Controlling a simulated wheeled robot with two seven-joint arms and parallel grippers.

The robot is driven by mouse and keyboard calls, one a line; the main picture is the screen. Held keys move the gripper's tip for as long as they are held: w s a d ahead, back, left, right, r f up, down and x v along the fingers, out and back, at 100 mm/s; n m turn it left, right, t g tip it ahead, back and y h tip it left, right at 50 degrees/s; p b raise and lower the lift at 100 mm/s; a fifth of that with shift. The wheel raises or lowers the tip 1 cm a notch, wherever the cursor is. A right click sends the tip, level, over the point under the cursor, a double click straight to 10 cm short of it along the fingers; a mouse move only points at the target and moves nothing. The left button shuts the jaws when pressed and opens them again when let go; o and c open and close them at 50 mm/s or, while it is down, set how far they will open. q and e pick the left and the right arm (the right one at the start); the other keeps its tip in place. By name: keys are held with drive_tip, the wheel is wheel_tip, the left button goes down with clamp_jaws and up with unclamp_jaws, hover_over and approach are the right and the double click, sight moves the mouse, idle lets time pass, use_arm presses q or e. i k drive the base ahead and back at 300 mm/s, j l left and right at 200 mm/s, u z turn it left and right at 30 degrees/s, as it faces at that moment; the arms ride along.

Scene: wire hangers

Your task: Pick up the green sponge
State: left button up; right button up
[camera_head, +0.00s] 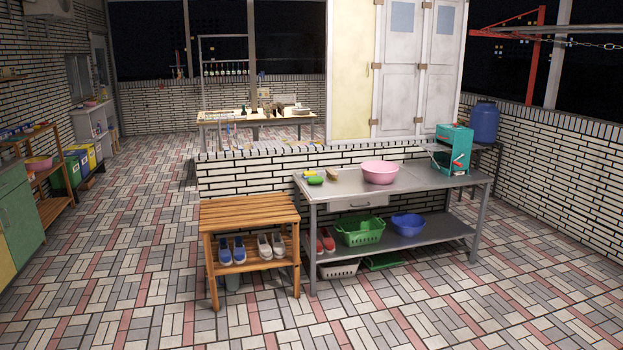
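A small green sponge (315,180) lies on the left part of the grey metal table (410,182), near its front left corner. A small yellow item (310,173) lies just behind it, and a brown item (332,174) lies to its right. Neither of my grippers shows in the head view. The table stands some way off across the tiled floor.
A pink basin (380,172) and a teal rack (453,148) stand on the table. A green basket (360,231) and blue bowl (407,224) sit on its lower shelf. A wooden shoe bench (250,217) adjoins its left side. The tiled floor (400,305) in front is clear.

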sight(313, 180)
drive_tip(key=i+j, duration=0.1)
drive_tip(key=i, duration=1)
drive_tip(key=i+j+u, duration=0.15)
drive_tip(key=i, duration=1)
drive_tip(key=i+l, duration=0.1)
drive_tip(key=i, duration=1)
drive_tip(key=i+u, duration=0.1)
drive_tip(key=i, duration=1)
drive_tip(key=i+l+u, duration=0.1)
drive_tip(key=i, duration=1.05)
